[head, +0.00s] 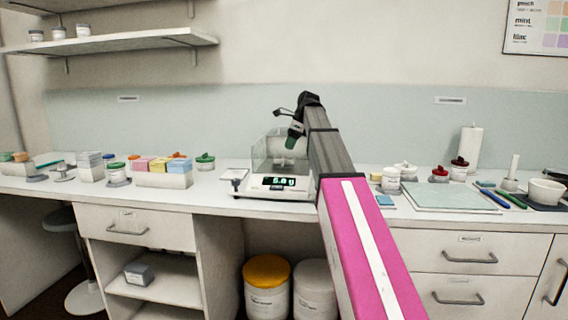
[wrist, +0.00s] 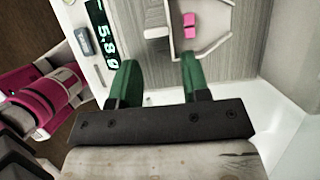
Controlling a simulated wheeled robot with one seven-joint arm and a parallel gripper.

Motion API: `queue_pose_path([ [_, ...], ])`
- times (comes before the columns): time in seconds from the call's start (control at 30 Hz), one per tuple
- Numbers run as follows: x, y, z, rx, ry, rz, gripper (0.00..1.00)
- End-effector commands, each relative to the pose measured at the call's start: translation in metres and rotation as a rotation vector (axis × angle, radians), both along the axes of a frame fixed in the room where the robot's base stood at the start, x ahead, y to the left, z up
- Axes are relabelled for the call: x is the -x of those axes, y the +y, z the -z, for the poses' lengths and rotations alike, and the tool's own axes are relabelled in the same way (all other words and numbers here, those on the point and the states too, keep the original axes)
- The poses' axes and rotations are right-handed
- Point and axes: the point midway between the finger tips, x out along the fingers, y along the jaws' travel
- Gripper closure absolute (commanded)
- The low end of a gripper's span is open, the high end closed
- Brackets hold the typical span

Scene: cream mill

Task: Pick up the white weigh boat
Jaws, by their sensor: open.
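The white weigh boat (wrist: 173,38) is at the top of the wrist view, cut off by the frame edge, with a small pink piece (wrist: 190,24) in it. It appears to sit inside the balance (head: 272,192), whose lit display (wrist: 104,38) shows digits. A small white tab (wrist: 155,32) juts from the boat's left side. My gripper (wrist: 157,62) has its two green fingers apart, with nothing held between them. The fingertips lie just short of the boat in the picture. In the head view my gripper (head: 293,140) is over the balance; the boat is hard to make out.
Clear shield walls (head: 262,150) stand around the balance pan. A block of coloured packets (head: 163,178) and a green-lidded jar (head: 205,161) are to the left.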

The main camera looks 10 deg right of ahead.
Motion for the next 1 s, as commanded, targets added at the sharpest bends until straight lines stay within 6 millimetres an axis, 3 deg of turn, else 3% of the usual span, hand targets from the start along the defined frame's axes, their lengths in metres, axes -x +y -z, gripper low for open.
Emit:
queue_pose_path([
  [0.6,-0.005,0.028,0.057,0.001,0.001,0.000,0.57],
  [0.83,-0.006,0.028,0.059,0.001,0.000,0.000,0.57],
  [0.93,-0.006,0.028,0.059,0.001,0.000,0.000,0.86],
  [1.0,-0.006,0.028,0.059,0.001,0.000,0.000,0.86],
])
